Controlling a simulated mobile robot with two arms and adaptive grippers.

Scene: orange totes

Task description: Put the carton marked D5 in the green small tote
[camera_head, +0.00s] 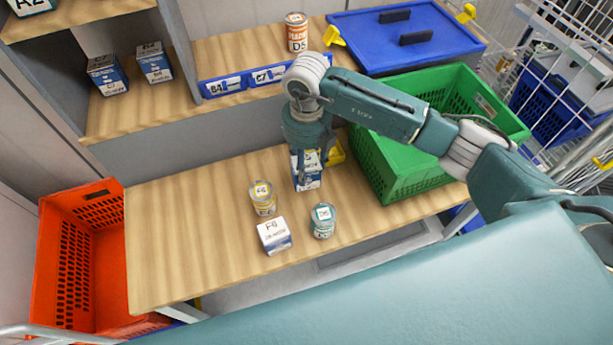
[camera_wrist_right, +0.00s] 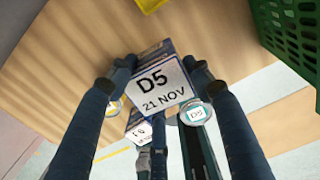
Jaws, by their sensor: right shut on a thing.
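The carton marked D5 (camera_wrist_right: 163,88) is white and blue; its label shows between the fingers in the wrist view. My right gripper (camera_head: 306,160) is shut on it, pointing down over the wooden table. In the head view the carton's lower part (camera_head: 308,182) shows below the fingers. I cannot tell whether it touches the table. The green small tote (camera_head: 402,180) stands just to the right of the gripper, open at the top; part of it is hidden behind my right arm. My left gripper is not in view.
A yellow-banded can (camera_head: 263,198), a white carton (camera_head: 274,236) and a teal can marked D5 (camera_head: 322,220) stand in front. An orange can marked D5 (camera_head: 296,32) and a blue lidded tote (camera_head: 400,40) stand behind. An orange tote (camera_head: 75,255) is at left.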

